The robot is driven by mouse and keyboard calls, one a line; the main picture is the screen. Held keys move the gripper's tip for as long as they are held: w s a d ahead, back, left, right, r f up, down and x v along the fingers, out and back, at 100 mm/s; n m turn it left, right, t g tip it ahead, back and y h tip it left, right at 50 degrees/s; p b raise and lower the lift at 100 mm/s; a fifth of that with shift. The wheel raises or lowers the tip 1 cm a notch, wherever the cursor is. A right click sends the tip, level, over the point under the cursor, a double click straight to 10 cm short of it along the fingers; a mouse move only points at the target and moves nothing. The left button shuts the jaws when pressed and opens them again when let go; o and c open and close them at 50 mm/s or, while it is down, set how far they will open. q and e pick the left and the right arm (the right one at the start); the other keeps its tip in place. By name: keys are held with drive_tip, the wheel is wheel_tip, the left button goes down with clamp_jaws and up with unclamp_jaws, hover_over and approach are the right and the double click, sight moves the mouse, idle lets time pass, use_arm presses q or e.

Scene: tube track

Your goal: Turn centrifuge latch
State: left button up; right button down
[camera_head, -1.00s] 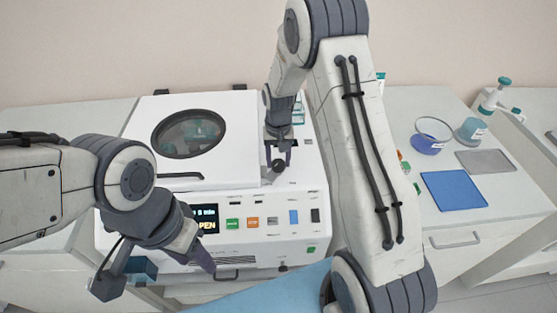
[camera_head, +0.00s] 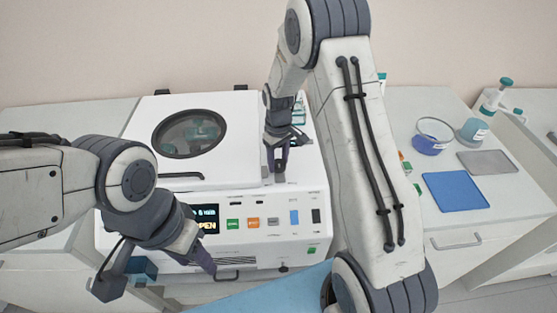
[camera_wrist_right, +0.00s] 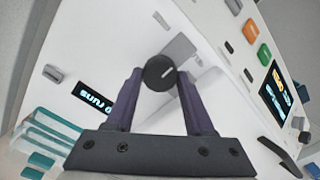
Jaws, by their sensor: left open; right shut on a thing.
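The white centrifuge (camera_head: 308,172) stands on the bench with its lid (camera_head: 240,120) lying down; the lid has a round dark window (camera_head: 190,133). Its latch is a dark round knob (camera_wrist_right: 160,72) with a pale line across its face, seen in the right wrist view. My right gripper (camera_head: 277,172) points down at the lid's right front corner. In the right wrist view its two purple fingers (camera_wrist_right: 158,78) are shut on the knob, one on each side. In the head view the gripper hides the knob. My left gripper (camera_head: 157,281) is open and empty in front of the centrifuge's left front.
The front panel has a display (camera_head: 206,219) reading OPEN and several coloured buttons. A teal-topped rack (camera_head: 299,110) sits behind my right gripper. On the right bench lie a blue mat (camera_head: 455,191), a grey mat (camera_head: 487,162) and a blue bowl (camera_head: 427,145).

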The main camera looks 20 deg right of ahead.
sight(278, 162)
drive_tip(key=shift+w+r, duration=0.1)
idle(0.4)
drive_tip(key=shift+c, duration=1.3)
unclamp_jaws()
wheel_tip(278, 162, up, 10)
drive_tip(key=b, duration=0.2)
drive_tip(key=shift+r, duration=0.2)
drive_tip(key=shift+a, duration=0.1)
